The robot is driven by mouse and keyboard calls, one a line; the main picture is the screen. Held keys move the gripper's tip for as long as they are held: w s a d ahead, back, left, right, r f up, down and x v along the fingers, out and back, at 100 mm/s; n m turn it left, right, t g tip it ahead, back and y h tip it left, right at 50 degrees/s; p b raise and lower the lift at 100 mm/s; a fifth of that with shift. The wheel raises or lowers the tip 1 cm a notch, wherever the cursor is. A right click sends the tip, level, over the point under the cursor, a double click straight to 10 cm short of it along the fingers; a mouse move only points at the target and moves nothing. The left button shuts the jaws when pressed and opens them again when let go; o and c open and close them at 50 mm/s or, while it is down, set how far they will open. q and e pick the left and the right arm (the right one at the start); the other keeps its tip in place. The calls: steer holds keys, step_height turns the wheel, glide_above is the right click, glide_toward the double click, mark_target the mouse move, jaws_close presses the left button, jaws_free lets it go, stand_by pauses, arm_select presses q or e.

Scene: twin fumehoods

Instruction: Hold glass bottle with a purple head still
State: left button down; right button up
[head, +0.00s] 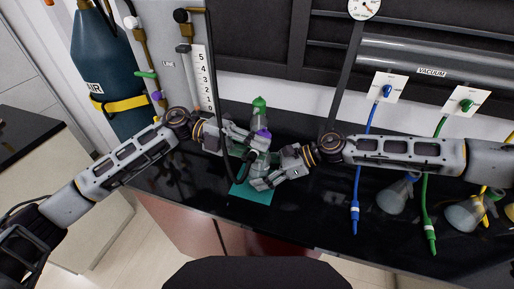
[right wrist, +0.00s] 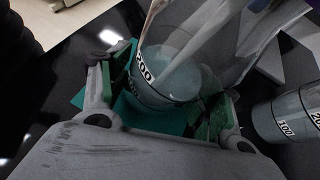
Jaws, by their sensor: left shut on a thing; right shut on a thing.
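The glass bottle with the purple head (head: 263,133) stands on a teal mat (head: 262,192) on the black bench. Its body is mostly hidden by my grippers in the head view. My left gripper (head: 254,142) comes in from the left at the height of the purple head and is shut there, seemingly on that head. My right gripper (head: 262,172) is lower and shut on the bottle's body. In the right wrist view a clear glass body (right wrist: 165,75) marked 200 sits between its two fingers.
A bottle with a green head (head: 259,104) stands just behind. A second marked glass vessel (right wrist: 285,115) shows at the right of the right wrist view. Blue (head: 358,180) and green (head: 428,190) hoses and conical flasks (head: 392,198) are to the right. A dark hose (head: 221,110) hangs near my left gripper.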

steer(key=shift+o, duration=0.2)
steer(key=shift+s+a, duration=0.1)
stand_by(0.4)
steer(key=o, duration=0.9)
steer(key=shift+d+r, duration=0.1)
steer(key=shift+d, duration=0.15)
steer(key=shift+d+r, duration=0.35)
steer(key=shift+d, duration=0.3)
steer(key=shift+v, duration=3.05)
steer(key=shift+s, duration=0.1)
